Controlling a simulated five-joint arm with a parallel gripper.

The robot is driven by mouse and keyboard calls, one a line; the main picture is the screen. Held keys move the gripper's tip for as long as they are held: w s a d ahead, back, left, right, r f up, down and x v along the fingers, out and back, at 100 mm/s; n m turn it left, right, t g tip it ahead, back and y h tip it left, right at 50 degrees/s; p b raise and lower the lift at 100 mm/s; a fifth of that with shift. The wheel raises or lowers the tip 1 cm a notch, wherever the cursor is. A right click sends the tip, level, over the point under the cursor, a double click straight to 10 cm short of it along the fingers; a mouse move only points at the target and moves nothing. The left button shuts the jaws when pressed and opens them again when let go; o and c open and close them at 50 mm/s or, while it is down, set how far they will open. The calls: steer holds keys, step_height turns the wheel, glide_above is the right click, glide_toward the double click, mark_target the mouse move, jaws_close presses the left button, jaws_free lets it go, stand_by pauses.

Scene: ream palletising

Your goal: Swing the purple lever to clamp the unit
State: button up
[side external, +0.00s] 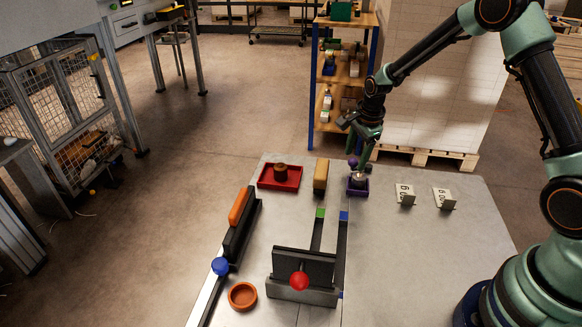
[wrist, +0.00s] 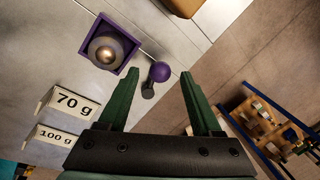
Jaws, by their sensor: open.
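The purple lever shows as a purple ball knob (wrist: 160,71) beside a short dark post in the wrist view, and as a small purple knob (side external: 352,163) in the side view. Next to it is a square purple tray (wrist: 83,47), also in the side view (side external: 358,193), holding a rounded metallic unit (wrist: 105,50). My gripper (wrist: 158,76) is open and empty. In the wrist view the knob appears between its fingertips; I cannot tell the height gap. In the side view my gripper (side external: 358,160) is just above the purple tray, partly hiding the lever.
Two number cards (side external: 405,195) stand right of the tray. A tan block (side external: 320,177) and a red tray (side external: 265,181) with a brown piece are to the left. A black plate with a red knob (side external: 299,281) stands in front. The table's right side is clear.

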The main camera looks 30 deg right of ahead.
steer(key=shift+w+f, duration=0.15)
steer(key=shift+f, duration=0.55)
jaws_close()
steer(key=shift+s+n, duration=0.2)
steer(key=shift+n, duration=0.3)
jaws_free()
